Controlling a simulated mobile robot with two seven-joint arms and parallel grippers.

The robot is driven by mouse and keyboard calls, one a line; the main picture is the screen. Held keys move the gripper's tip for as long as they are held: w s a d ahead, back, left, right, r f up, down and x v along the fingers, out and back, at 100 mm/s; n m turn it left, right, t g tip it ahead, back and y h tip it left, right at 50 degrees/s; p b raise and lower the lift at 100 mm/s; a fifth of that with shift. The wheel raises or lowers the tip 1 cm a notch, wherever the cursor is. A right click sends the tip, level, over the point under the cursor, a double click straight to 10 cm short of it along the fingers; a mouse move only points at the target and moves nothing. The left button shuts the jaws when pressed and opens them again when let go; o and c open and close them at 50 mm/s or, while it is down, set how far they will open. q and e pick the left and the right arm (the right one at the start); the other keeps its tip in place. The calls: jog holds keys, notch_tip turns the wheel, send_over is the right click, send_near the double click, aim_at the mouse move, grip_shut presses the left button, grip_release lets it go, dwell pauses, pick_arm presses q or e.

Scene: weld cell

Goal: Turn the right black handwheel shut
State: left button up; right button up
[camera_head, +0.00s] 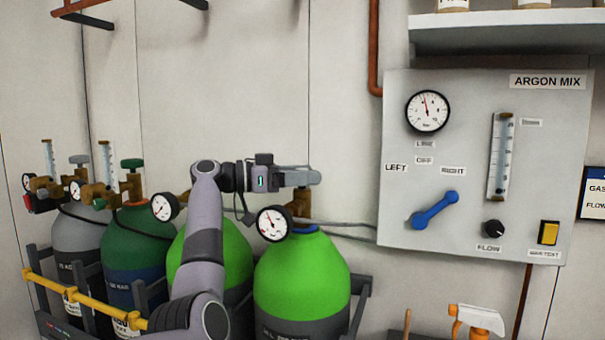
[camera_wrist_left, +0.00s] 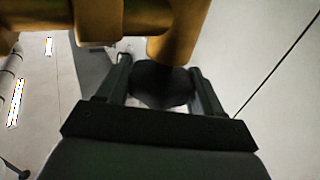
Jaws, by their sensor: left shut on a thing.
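The right bright green cylinder (camera_head: 302,278) stands at the right end of the rack, with a brass valve (camera_head: 299,206) on top. My left gripper (camera_head: 308,178) reaches in from the left at the top of this valve. In the left wrist view, the black handwheel (camera_wrist_left: 160,84) sits between its two fingers, with brass valve parts (camera_wrist_left: 182,30) just beyond. The gripper is shut on the handwheel. In the head view the gripper hides the handwheel. How far the wheel is turned cannot be told. My right gripper is not in view.
A round gauge (camera_head: 273,223) sits close below my left gripper. Another bright green cylinder (camera_head: 238,265) stands behind my arm, with dark green (camera_head: 135,245) and grey (camera_head: 78,235) cylinders farther left. A yellow rail (camera_head: 85,309) crosses in front. The argon panel (camera_head: 400,225) is on the right wall.

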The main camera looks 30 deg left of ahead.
pick_arm(q)
jog(key=shift+m+g+h+p, duration=0.4)
jog(key=shift+m+g+h, duration=0.2)
jog(key=shift+m+g, duration=0.1)
jog(key=o, duration=1)
jog(key=shift+r, duration=0.1)
